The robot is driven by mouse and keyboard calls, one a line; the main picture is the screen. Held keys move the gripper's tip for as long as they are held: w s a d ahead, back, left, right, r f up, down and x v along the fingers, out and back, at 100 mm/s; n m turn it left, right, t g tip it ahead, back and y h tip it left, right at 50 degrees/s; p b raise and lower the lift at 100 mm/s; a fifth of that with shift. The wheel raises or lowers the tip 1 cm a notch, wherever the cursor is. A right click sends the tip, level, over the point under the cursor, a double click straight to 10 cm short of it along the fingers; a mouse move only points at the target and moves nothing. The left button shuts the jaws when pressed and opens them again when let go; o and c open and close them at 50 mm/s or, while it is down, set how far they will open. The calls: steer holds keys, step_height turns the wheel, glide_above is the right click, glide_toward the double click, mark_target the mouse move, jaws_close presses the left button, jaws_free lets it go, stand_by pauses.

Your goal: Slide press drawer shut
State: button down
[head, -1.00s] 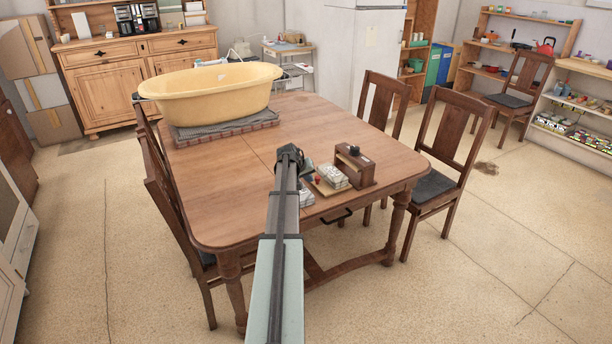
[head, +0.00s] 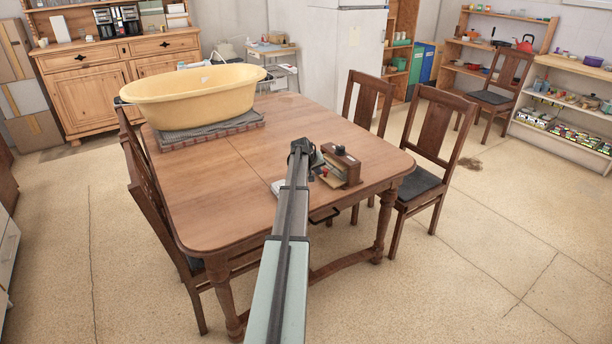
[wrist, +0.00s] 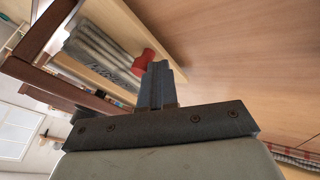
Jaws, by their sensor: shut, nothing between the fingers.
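A small brown wooden press (head: 340,166) with a black knob on top stands near the table's right front edge. In the wrist view, an open pale wooden drawer or tray (wrist: 128,32) holds grey and white packets (wrist: 100,58) and a red piece (wrist: 144,62). The red piece also shows beside the press in the head view (head: 325,171). My gripper (head: 302,150) is just left of the press, and my arm hides most of the tray there. In the wrist view my gripper (wrist: 161,70) is shut and empty, its fingertips close to the red piece. Whether they touch the tray is unclear.
The wooden table (head: 215,190) is bare across its middle. A yellow tub (head: 195,100) sits on a grey cloth at the back left. A dark handled piece (head: 323,215) juts out below the front edge. Chairs (head: 430,150) stand at both sides.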

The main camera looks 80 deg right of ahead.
steer(key=shift+s+d, duration=0.3)
steer(key=shift+s, duration=0.05)
steer(key=shift+r, duration=0.1)
steer(key=v, duration=1)
